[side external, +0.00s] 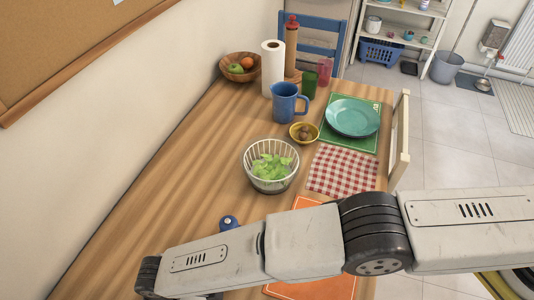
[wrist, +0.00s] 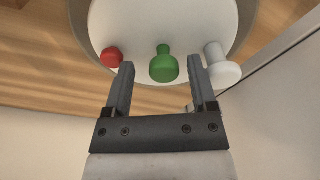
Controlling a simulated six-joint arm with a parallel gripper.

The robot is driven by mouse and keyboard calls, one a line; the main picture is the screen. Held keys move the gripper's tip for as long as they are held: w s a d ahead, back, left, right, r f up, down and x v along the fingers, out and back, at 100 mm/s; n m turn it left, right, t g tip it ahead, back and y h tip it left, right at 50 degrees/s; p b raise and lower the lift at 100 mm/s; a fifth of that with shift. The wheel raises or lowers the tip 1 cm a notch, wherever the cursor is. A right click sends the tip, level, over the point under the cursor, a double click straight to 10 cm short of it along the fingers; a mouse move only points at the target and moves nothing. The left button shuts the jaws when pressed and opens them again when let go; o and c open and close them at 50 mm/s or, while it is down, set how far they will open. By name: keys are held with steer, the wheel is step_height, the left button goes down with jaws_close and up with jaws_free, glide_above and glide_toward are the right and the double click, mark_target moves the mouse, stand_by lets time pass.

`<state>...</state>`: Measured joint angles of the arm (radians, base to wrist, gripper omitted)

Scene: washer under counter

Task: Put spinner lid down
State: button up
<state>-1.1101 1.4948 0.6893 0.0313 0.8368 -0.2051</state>
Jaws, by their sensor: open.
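In the wrist view a round white disc with a grey rim (wrist: 135,20), which looks like the spinner lid, fills the top of the picture. A green knob (wrist: 163,68) stands on it between a red knob (wrist: 112,57) and a white knob (wrist: 222,66). My gripper (wrist: 160,75) is open, with a finger on each side of the green knob. I cannot tell whether they touch it. In the side view a white slatted bowl (side external: 285,186) holding green leaves (side external: 268,166) stands on the table. My arm hides the lid there.
A blue knob-like thing (side external: 229,222) shows just behind my arm on the wooden table (side external: 165,185). A checked cloth (side external: 342,171), yellow bowl (side external: 304,132), blue mug (side external: 286,103) and green-blue plate (side external: 352,117) lie around the slatted bowl. The table's left side is clear.

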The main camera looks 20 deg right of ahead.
step_height(320, 180, up, 12)
steer(key=d, duration=0.1)
steer(key=shift+s+d+f, duration=0.15)
steer(key=shift+s+d, duration=0.05)
stand_by(0.5)
stand_by(0.5)
steer(key=w+d+r+m, duration=0.25)
steer(key=w+d, duration=0.25)
steer(key=d, duration=0.5)
steer(key=w+d+r+m+t, duration=0.15)
steer(key=w+d+r, duration=0.25)
steer(key=d, duration=0.5)
steer(key=w+d+r+m, duration=0.3)
steer(key=w+d, duration=0.2)
steer(key=d, duration=0.5)
steer(key=s+d+m, duration=0.4)
steer(key=s+d, duration=0.2)
steer(key=d, duration=0.7)
steer(key=s+d+r+m+h, duration=0.1)
steer(key=s+d+m, duration=0.2)
steer(key=s+d, duration=0.4)
steer(key=d, duration=0.7)
steer(key=shift+s+r+m+t, duration=0.2)
steer(key=shift+r+m+t, duration=0.05)
steer(key=shift+m+t, duration=0.15)
steer(key=shift+a, duration=0.1)
steer(key=shift+c, duration=1.3)
